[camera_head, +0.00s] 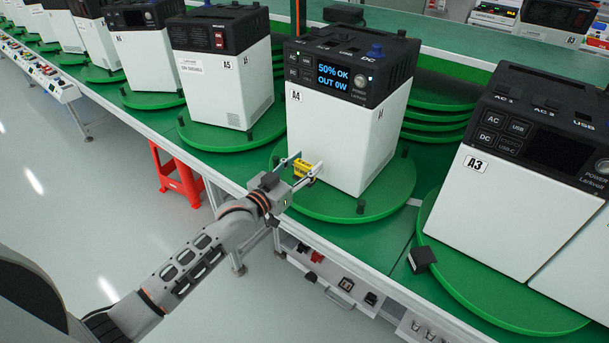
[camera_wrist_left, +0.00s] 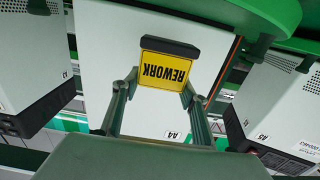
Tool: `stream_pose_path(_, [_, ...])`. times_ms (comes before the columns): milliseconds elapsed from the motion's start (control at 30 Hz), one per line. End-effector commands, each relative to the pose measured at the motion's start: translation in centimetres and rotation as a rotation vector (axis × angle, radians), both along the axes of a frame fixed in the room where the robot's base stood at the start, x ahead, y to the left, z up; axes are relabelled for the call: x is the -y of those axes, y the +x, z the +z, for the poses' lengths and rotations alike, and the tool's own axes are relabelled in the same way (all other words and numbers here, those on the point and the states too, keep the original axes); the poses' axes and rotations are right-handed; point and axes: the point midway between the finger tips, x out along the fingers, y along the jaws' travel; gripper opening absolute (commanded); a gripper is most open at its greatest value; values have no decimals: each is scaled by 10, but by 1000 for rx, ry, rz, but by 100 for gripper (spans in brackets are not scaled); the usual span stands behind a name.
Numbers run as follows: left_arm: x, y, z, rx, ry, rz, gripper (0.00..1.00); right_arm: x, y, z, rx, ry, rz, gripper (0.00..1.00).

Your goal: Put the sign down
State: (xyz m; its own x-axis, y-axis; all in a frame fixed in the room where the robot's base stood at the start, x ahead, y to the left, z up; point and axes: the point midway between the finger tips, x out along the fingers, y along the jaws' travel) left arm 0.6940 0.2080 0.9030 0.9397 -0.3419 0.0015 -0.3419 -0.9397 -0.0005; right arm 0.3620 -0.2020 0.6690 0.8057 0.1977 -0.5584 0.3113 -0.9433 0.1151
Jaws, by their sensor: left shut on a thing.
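The yellow sign (camera_head: 303,167), lettered REWORK, is between the fingers of my left gripper (camera_head: 304,165). In the left wrist view the sign (camera_wrist_left: 165,73) appears upside down, with its black base (camera_wrist_left: 170,46) toward the green turntable edge. The gripper (camera_wrist_left: 160,90) is shut on the sign's sides. It is in front of the white unit A4 (camera_head: 340,140), over the near left edge of its green turntable (camera_head: 340,205). I cannot tell whether the base touches the turntable. My right gripper is not in view.
Unit A5 (camera_head: 222,90) stands on a turntable to the left and unit A3 (camera_head: 510,195) on one to the right. A small black block (camera_head: 421,260) is at the right turntable's edge. Black pegs (camera_head: 361,206) stand around the A4 turntable. A red stool (camera_head: 177,178) is below.

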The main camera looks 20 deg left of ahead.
Motion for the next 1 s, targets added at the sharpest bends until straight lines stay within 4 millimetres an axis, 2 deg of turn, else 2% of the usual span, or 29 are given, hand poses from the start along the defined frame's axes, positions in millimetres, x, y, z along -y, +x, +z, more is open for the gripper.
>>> stream_pose_path(100, [0, 0, -22, -4, 0, 0, 20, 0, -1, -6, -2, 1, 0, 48])
stream_pose_path(200, [0, 0, -32, -3, 1, 0, 20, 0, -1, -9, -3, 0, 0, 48])
stream_pose_path(633, [0, 0, -38, -1, 0, 0, 20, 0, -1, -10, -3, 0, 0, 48])
stream_pose_path(667, [0, 0, -38, -2, 1, 0, 46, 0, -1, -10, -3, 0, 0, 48])
stream_pose_path(700, [0, 0, -38, -2, 1, 0, 56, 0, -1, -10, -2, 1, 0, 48])
stream_pose_path(733, [0, 0, -38, -2, 1, 0, 60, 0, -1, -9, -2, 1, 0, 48])
stream_pose_path(1000, [0, 0, -38, -2, 1, 0, 60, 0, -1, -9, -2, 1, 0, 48])
